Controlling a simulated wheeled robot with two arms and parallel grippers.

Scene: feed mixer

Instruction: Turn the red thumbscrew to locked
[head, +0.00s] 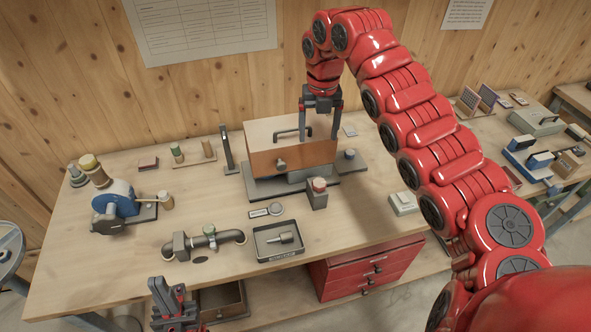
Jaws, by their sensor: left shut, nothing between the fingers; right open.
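My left gripper (168,290) is shut and empty at the bottom of the view, in front of the bench and far from the thumbscrew.
The wooden box (265,160) has a dark top handle (291,133) beside my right gripper. A dark post (226,149) stands left of it. A black tray (262,248), pipe fitting (182,247) and blue machine (119,198) lie on the bench. Bare wood shows at the front left.

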